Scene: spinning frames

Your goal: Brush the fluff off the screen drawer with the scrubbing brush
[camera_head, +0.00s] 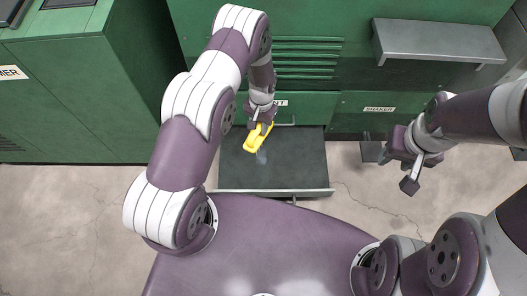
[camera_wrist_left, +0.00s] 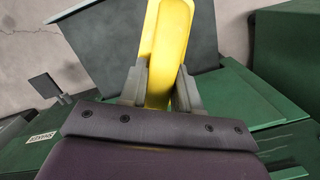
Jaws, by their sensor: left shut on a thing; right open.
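A yellow scrubbing brush (camera_head: 253,141) is held in my left gripper (camera_head: 262,123), which is shut on it. The brush is tilted over the back part of the pulled-out screen drawer (camera_head: 305,165), a dark flat panel with a pale front edge. A small greyish patch that looks like fluff (camera_head: 262,157) shows by the lower end of the brush. I cannot tell whether the brush touches the drawer. In the left wrist view the brush (camera_wrist_left: 170,35) rises between the two grey fingers (camera_wrist_left: 160,88). My right gripper (camera_head: 408,172) is open and empty, right of the drawer.
Green machine cabinets (camera_head: 90,100) stand at the left and behind. A grey shelf (camera_head: 438,40) juts out at the upper right. A panel labelled "SHAKER" (camera_head: 379,109) is behind my right gripper. Bare concrete floor (camera_head: 70,215) lies on both sides of the drawer.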

